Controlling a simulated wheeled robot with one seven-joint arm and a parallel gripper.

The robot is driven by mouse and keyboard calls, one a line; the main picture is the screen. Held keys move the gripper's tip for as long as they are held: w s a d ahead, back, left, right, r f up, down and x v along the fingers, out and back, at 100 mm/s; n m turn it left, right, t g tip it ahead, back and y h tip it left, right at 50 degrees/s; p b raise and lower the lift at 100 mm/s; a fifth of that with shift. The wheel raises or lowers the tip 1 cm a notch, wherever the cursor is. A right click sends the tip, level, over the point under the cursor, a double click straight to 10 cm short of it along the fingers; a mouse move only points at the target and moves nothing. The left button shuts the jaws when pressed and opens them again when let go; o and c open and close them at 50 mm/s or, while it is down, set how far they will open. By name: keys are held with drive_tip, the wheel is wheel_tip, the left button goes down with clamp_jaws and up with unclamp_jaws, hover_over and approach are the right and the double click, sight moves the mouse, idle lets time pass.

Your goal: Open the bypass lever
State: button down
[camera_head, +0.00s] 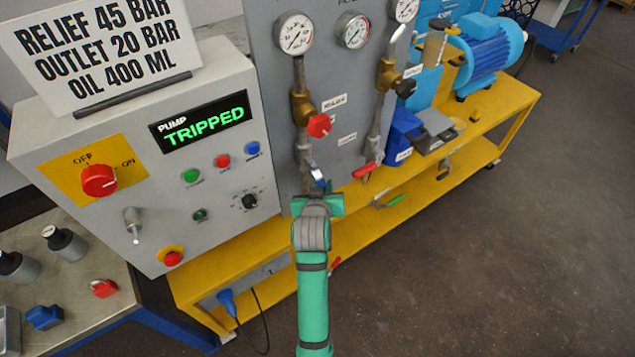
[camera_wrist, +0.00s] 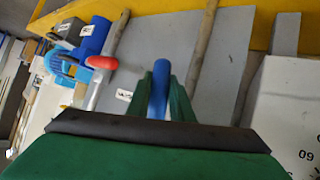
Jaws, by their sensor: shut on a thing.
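A lever with a blue handle (camera_head: 320,183) sits low on the pipe at the front of the grey panel, above the yellow bench. My gripper (camera_head: 317,194) is shut on this lever. In the wrist view the blue handle (camera_wrist: 159,84) stands between my green fingers (camera_wrist: 160,104). No label on this lever can be read, so I cannot tell from lettering that it is the bypass lever. The metal part of the lever shows just above my gripper in the head view. Its lower end is hidden by my gripper.
A red-handled lever (camera_head: 366,170) hangs close by on the right pipe. A red knob (camera_head: 318,125) is above on the same pipe. The control box display (camera_head: 204,121) reads PUMP TRIPPED. The yellow bench (camera_head: 220,265) lies below. The floor at right is clear.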

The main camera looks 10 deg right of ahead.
drive_tip(key=shift+s+a+m+g+y, duration=0.25)
drive_tip(key=shift+a+m+g+y, duration=0.15)
drive_tip(key=shift+a+y, duration=0.25)
drive_tip(key=shift+s+a, duration=0.15)
drive_tip(key=shift+a, duration=0.15)
drive_tip(key=shift+g, duration=0.3)
drive_tip(key=c, duration=1.6)
unclamp_jaws()
drive_tip(key=shift+o, duration=0.2)
drive_tip(key=shift+s, duration=0.1)
drive_tip(key=v, duration=1)
drive_tip(key=shift+s+r, duration=0.2)
drive_tip(key=shift+s, duration=0.1)
